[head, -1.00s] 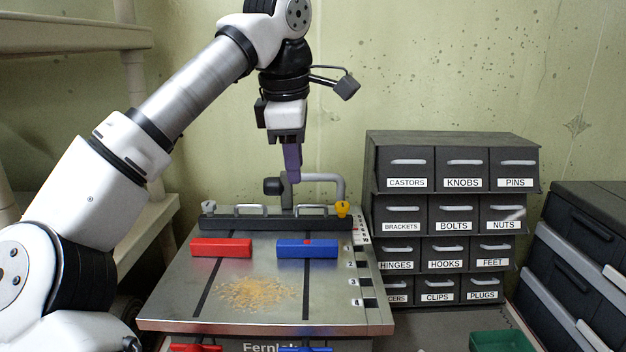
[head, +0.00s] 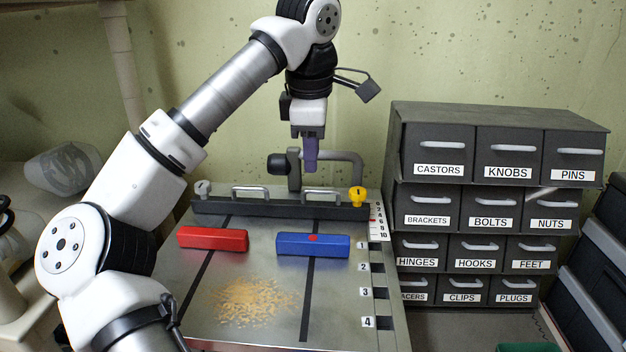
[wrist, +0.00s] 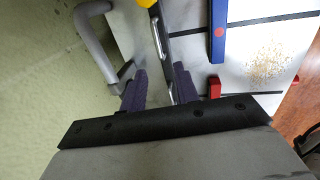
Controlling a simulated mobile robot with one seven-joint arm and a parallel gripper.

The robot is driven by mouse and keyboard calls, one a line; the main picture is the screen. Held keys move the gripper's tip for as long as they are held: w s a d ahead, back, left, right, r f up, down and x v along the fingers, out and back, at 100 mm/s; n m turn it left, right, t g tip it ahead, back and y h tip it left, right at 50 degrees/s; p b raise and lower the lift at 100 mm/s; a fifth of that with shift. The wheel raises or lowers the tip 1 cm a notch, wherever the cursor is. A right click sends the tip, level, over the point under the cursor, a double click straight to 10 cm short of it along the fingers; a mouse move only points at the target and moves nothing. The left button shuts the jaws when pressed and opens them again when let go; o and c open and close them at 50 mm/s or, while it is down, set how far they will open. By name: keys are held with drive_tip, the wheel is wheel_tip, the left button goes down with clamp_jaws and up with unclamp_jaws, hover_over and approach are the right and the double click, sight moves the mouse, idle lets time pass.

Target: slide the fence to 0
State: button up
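The fence (head: 280,210) is a long dark bar across the back of the metal table (head: 345,325). It has two silver handles (head: 250,190), a grey knob (head: 203,190) at its left end and a yellow knob (head: 357,196) at its right end. My gripper (head: 310,160), with purple fingers, hangs above and behind the fence, apart from it. In the wrist view its two fingers (wrist: 158,88) stand apart with nothing held; a silver handle (wrist: 157,35) shows beyond them. A scale strip (head: 380,217) lies beside the fence's right end; its upper marks are too small to read.
A red block (head: 212,239) and a blue block (head: 313,245) lie on the table before the fence, with sawdust (head: 250,300) nearer. A grey bent pipe (head: 345,157) stands behind the fence. Labelled drawers (head: 480,200) stand on the right.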

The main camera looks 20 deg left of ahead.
sight(313, 191)
drive_tip(key=f, duration=0.3)
drive_tip(key=w+f, duration=0.1)
drive_tip(key=f, duration=0.2)
drive_tip(key=shift+w+a+f, duration=0.1)
drive_tip(key=shift+w+f, duration=0.1)
drive_tip(key=shift+f, duration=0.15)
clamp_jaws()
drive_tip(key=shift+w+p, duration=0.1)
drive_tip(key=shift+p, duration=0.25)
